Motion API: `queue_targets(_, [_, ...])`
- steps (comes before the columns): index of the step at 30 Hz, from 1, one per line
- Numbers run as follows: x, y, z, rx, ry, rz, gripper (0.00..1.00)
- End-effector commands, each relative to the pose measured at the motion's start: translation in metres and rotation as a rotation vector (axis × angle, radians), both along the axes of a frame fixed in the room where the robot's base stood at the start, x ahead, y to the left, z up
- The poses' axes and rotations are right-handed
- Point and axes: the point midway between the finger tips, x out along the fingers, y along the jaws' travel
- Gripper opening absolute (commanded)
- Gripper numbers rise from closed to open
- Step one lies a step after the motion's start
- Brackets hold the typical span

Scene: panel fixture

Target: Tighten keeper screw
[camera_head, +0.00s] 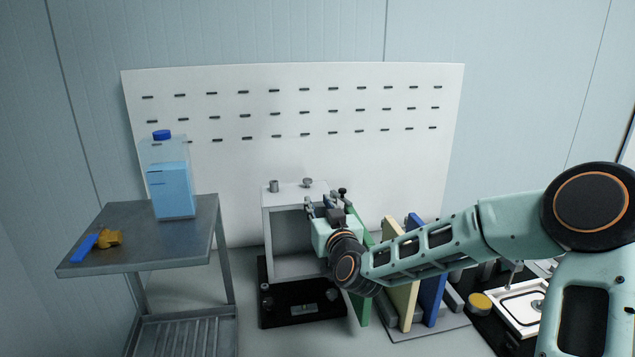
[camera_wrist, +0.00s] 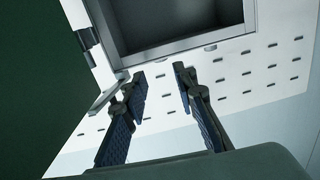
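The grey box fixture (camera_head: 284,268) stands open at the front on a black base (camera_head: 300,311), against the white panel. Its top carries two small grey knobs, a left one (camera_head: 273,186) and a right one (camera_head: 308,183). A black knob (camera_head: 342,191) shows just above my gripper (camera_head: 325,207). I cannot tell which part is the keeper screw. A green door (camera_head: 361,309) is swung out at the box's right side. In the wrist view my gripper (camera_wrist: 161,88) is open and empty, its fingers apart below the box rim (camera_wrist: 190,42). A grey lever-like piece (camera_wrist: 108,94) lies close to the left finger.
A grey cart (camera_head: 140,238) at left holds a blue-liquid jug (camera_head: 172,190), a blue-handled item (camera_head: 84,247) and a yellow piece (camera_head: 110,239). Upright yellow (camera_head: 402,290) and blue (camera_head: 433,285) boards stand right of the door, beneath my arm.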

Motion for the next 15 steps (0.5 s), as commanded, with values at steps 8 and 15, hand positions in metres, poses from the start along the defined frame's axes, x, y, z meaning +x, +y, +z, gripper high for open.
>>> queue_targets(8, [0.012, 0.004, 0.010, -0.003, -0.032, 0.001, 0.26])
queue_targets(15, [0.050, 0.017, 0.009, -0.001, -0.028, -0.001, 0.26])
